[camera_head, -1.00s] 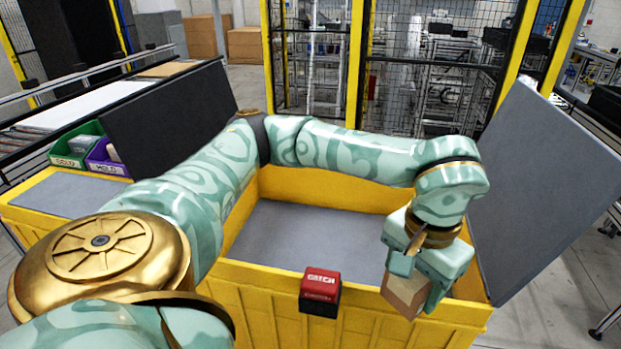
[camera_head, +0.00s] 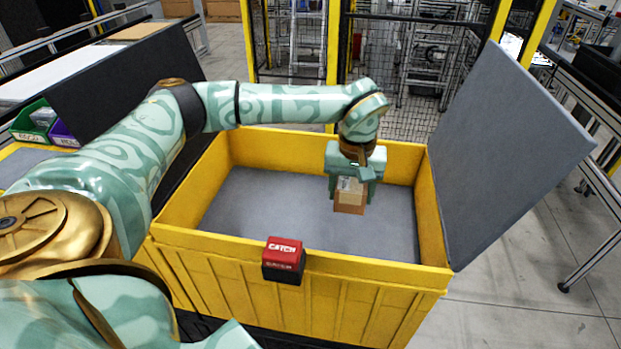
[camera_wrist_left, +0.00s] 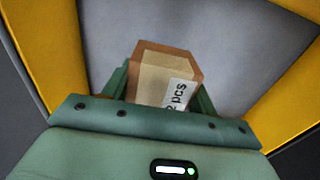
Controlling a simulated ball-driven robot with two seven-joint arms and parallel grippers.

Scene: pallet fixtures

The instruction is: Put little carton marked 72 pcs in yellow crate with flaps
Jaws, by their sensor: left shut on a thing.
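The little carton (camera_head: 349,196) is brown, with a white label. In the left wrist view the carton (camera_wrist_left: 155,78) shows a label reading "pcs" with part of a digit before it; the rest is cut off by the gripper. My left gripper (camera_head: 352,185) is shut on the carton and holds it over the inside of the yellow crate (camera_head: 300,262). The crate's grey floor (camera_head: 270,205) is bare where I see it. One grey flap (camera_head: 505,150) stands open on the right, and a dark flap (camera_head: 140,95) stands on the left. My right gripper is not in view.
A red and black box marked CATCH (camera_head: 284,258) is on the crate's front rim. A green bin (camera_head: 35,122) and a purple bin (camera_head: 64,136) stand at the left. A mesh fence (camera_head: 300,45) is behind the crate.

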